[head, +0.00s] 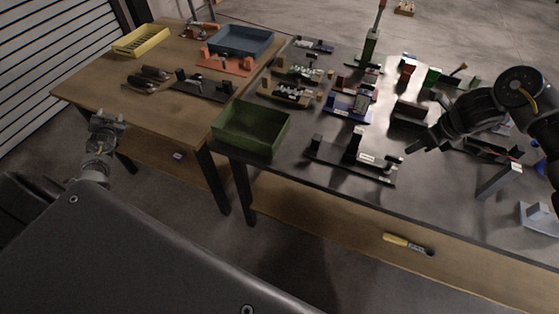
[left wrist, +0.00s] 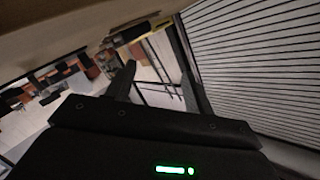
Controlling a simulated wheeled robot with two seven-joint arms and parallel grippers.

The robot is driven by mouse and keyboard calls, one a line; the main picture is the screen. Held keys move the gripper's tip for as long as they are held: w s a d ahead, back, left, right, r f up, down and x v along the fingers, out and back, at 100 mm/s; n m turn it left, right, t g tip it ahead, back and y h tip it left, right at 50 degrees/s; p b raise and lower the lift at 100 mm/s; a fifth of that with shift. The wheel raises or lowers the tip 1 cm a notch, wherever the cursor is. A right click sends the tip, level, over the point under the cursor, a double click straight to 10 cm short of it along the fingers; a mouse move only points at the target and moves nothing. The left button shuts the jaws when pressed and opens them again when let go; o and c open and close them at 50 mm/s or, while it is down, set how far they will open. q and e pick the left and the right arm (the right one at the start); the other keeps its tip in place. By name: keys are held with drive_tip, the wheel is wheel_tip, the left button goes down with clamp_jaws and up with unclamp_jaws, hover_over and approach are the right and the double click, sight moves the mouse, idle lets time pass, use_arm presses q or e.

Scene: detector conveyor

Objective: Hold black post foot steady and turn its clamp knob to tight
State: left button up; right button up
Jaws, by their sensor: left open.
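The black post foot (head: 340,163) is a long dark base lying near the front edge of the dark table in the head view. A short black post (head: 354,143) stands up from it, and small pale labels show on its right part. A clamp knob is too small to make out for sure. My right gripper (head: 410,149) is just right of the foot's right end, above the table; its finger gap is unclear. My left gripper (head: 107,119) is open and empty, far left of the foot, beside the wooden table. Its two spread fingers show in the left wrist view (left wrist: 157,78).
A green tray (head: 219,133) stands left of the foot at the dark table's corner. Several small fixtures crowd the table behind it. The wooden table (head: 172,106) holds a blue tray (head: 222,48) and a yellow tray (head: 124,49). A grey angled bracket (head: 497,180) stands at right.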

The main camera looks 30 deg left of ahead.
sight(315, 143)
use_arm(q)
drive_tip(key=w+a+r+t+y, duration=0.15)
drive_tip(key=a+r, duration=0.25)
drive_tip(key=r, duration=0.8)
drive_tip(key=w+d+f+m+t+h, duration=0.2)
drive_tip(key=w+d+m, duration=0.8)
drive_tip(key=d, duration=0.5)
drive_tip(key=w+d+f+m+t+h, duration=0.1)
drive_tip(key=w+d+m+t, duration=0.1)
drive_tip(key=w+d+m, duration=0.85)
drive_tip(key=w+d+m+t+h, duration=0.25)
drive_tip(key=d+m, duration=0.25)
drive_tip(key=d, duration=1.5)
drive_tip(key=w+d+m+t+h, duration=0.1)
drive_tip(key=d+m+h, duration=0.4)
drive_tip(key=d, duration=1.6)
drive_tip(key=s+d+f+m, duration=0.2)
drive_tip(key=s+d+f, duration=0.1)
drive_tip(key=s+d+f+m+g+h, duration=0.1)
drive_tip(key=s+d+f+m, duration=0.2)
drive_tip(key=s+d+f, duration=0.1)
drive_tip(key=s+d+f+m+h, duration=0.1)
drive_tip(key=s+d+f+m, duration=0.1)
drive_tip(key=s+d+f, duration=0.2)
drive_tip(key=shift+s+d, duration=0.2)
drive_tip(key=shift+d, duration=0.05)
drive_tip(key=w, duration=1.1)
drive_tip(key=shift+a, duration=0.3)
